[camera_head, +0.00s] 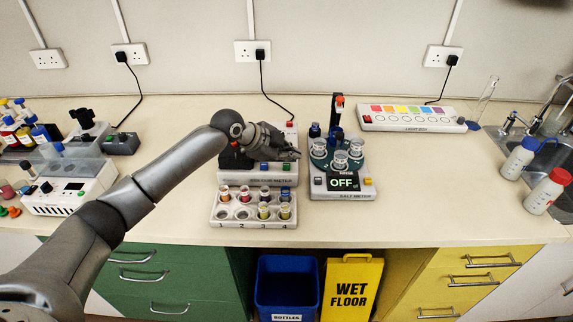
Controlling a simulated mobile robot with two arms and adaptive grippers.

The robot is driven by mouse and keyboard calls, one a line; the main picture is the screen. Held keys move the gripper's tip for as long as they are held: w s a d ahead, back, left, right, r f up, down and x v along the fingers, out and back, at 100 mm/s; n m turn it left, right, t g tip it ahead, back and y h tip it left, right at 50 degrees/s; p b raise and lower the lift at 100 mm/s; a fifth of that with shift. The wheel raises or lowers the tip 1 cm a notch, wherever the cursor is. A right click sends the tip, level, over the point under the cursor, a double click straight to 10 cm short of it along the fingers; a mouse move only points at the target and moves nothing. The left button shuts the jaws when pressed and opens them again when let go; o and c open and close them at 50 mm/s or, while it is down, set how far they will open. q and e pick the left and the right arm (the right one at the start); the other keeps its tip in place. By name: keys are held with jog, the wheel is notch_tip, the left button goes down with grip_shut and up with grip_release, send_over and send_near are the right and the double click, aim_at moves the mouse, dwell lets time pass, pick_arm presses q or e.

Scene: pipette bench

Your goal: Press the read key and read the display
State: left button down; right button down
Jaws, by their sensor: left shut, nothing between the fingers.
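The salt meter (341,194) stands in the middle of the bench with a display (343,183) that reads "OFF". It bears a round dark green holder with several clear cups, and a small yellow key (367,182) sits right of the display. A second white meter (232,178) stands to its left, its label only partly readable; a blue and a green button show on its front. My left gripper (296,155) is shut and empty, above this second meter and just left of the salt meter's cups. My arm hides part of the second meter, including any display. I cannot tell which key is the read key.
A numbered rack (253,224) of small vials stands before the second meter. A light box (410,118) lies at the back right. Two wash bottles (519,160) (547,192) stand by the sink. Lab devices crowd the left; the bench between salt meter and bottles is clear.

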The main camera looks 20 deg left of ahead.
dwell(0.4)
pick_arm(q)
jog(key=shift+f, duration=0.1)
jog(key=shift+f, duration=0.35)
jog(key=shift+f+b, duration=0.4)
jog(key=shift+f, duration=0.1)
dwell(0.6)
jog(key=shift+r, duration=0.1)
jog(key=shift+r+p, duration=0.8)
jog(key=shift+r, duration=0.05)
